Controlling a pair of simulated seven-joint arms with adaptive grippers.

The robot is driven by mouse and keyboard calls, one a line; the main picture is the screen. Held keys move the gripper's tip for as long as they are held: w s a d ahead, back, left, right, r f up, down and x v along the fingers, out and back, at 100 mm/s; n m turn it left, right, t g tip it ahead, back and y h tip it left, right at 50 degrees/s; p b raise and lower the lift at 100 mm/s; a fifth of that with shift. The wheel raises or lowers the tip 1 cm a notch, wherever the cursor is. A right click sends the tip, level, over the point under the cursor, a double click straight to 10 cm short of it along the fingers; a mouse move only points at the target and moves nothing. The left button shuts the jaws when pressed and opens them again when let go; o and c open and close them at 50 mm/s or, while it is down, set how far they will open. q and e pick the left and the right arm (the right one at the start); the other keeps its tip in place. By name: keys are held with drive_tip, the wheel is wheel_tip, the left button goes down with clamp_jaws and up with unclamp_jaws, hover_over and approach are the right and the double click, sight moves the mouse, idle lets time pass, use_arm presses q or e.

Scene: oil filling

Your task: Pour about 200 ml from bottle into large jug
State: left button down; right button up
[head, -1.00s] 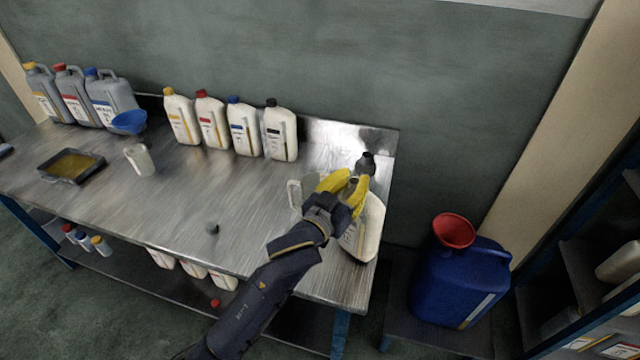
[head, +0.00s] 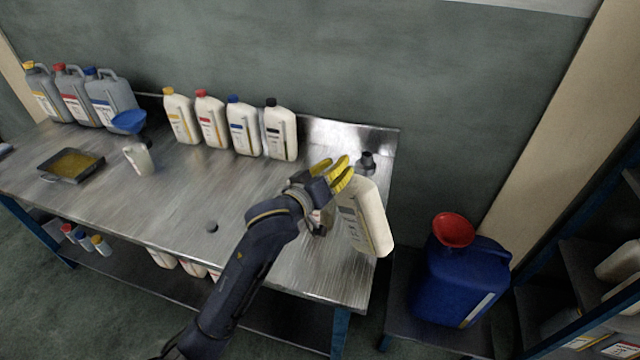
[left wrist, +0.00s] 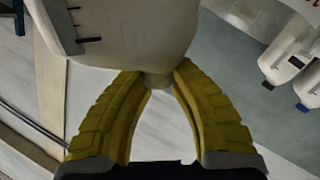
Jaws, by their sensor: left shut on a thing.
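The bottle (head: 367,222) is a cream-white container with a label, over the right end of the table. It is tilted, its base down to the right and its neck up to the left. My left gripper (head: 340,175) is shut on its neck. The left wrist view shows the yellow fingers (left wrist: 158,85) around the neck, with the bottle body (left wrist: 120,25) above. A smaller translucent jug (head: 138,159) stands at the table's left. My right gripper is out of view.
Several white bottles (head: 243,128) line the back of the table (head: 190,205). Grey canisters, a blue funnel (head: 129,121) and an oil tray (head: 71,165) are at left. A dark grey piece (head: 367,163) is at the back right, a small cap (head: 212,227) mid-table. A blue canister (head: 455,285) stands right.

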use_arm(q)
drive_tip(key=shift+w+a+f+n+g, duration=0.2)
drive_tip(key=shift+w+a+n, duration=0.1)
drive_tip(key=shift+n, duration=0.6)
drive_tip(key=shift+w+a+f+n+g, duration=0.2)
drive_tip(key=shift+w+a+n, duration=0.1)
drive_tip(key=shift+n, duration=0.6)
drive_tip(key=shift+w+a+f+n+g, duration=0.2)
drive_tip(key=shift+w+a+n, duration=0.1)
drive_tip(key=shift+n, duration=0.6)
drive_tip(key=shift+w+a+f+n+g+h, duration=0.15)
drive_tip(key=shift+f+n+g+h, duration=0.25)
drive_tip(key=shift+f+n, duration=0.6)
drive_tip(key=shift+r+n+b, duration=0.25)
drive_tip(key=shift+n+b, duration=0.45)
drive_tip(key=shift+n, duration=0.1)
idle(0.4)
drive_tip(key=shift+w+a+n+h+b, duration=0.2)
drive_tip(key=shift+n+h+b, duration=0.1)
drive_tip(key=shift+b, duration=1.3)
idle(1.2)
